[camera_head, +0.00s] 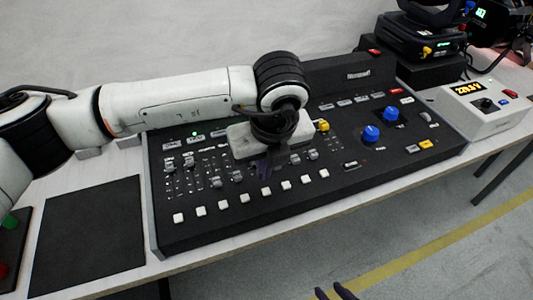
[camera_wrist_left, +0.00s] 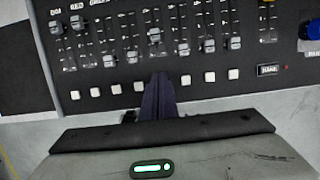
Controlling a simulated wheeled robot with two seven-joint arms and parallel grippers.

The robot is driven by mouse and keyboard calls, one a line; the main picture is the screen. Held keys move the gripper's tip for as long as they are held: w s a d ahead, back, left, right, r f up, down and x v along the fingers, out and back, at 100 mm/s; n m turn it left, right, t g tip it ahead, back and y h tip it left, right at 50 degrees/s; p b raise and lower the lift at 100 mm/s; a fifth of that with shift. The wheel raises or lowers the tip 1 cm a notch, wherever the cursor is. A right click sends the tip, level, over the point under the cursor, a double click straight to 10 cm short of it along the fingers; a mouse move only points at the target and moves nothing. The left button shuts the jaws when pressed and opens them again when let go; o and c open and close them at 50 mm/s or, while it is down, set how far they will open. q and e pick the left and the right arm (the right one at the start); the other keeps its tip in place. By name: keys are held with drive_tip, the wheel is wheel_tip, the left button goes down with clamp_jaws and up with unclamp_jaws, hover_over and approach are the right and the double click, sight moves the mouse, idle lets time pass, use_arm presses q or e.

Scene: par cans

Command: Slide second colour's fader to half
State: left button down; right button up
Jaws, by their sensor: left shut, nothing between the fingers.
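The black lighting console (camera_head: 345,205) has a row of grey fader caps. In the left wrist view, labels read DIM and RED, then a partly cut label that looks like GREEN. The DIM cap (camera_wrist_left: 56,28) and red cap (camera_wrist_left: 77,22) sit high. The third cap (camera_wrist_left: 110,61), under the cut label, sits low in its slot; it also shows in the head view (camera_head: 216,182). My left gripper (camera_head: 264,170) is shut and empty over the middle faders, right of the third cap; its dark fingers show in the wrist view (camera_wrist_left: 159,80). My right gripper (camera_head: 334,292) shows only two separated fingertips.
White buttons (camera_head: 223,205) line the console's front. Blue knobs (camera_head: 371,133) and a yellow fader cap (camera_head: 323,126) lie to the right. A grey box with a display (camera_head: 485,108) stands at right. A black mat (camera_head: 90,238) lies left of the console.

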sight(254, 166)
use_arm(q)
drive_tip(key=x, duration=0.3)
drive_tip(key=shift+f, duration=0.35)
drive_tip(key=shift+w+a+p, duration=0.3)
drive_tip(key=shift+w+p, duration=0.05)
drive_tip(key=shift+w, duration=0.65)
drive_tip(key=shift+w+a+p, duration=0.3)
drive_tip(key=shift+w+p, duration=0.05)
drive_tip(key=shift+w, duration=0.6)
drive_tip(key=shift+f, duration=0.1)
drive_tip(key=shift+w+a+f+b, duration=0.2)
drive_tip(key=shift+w+b, duration=0.5)
drive_tip(key=shift+b, duration=0.45)
drive_tip(key=shift+w+r, duration=0.1)
drive_tip(key=shift+r, duration=0.1)
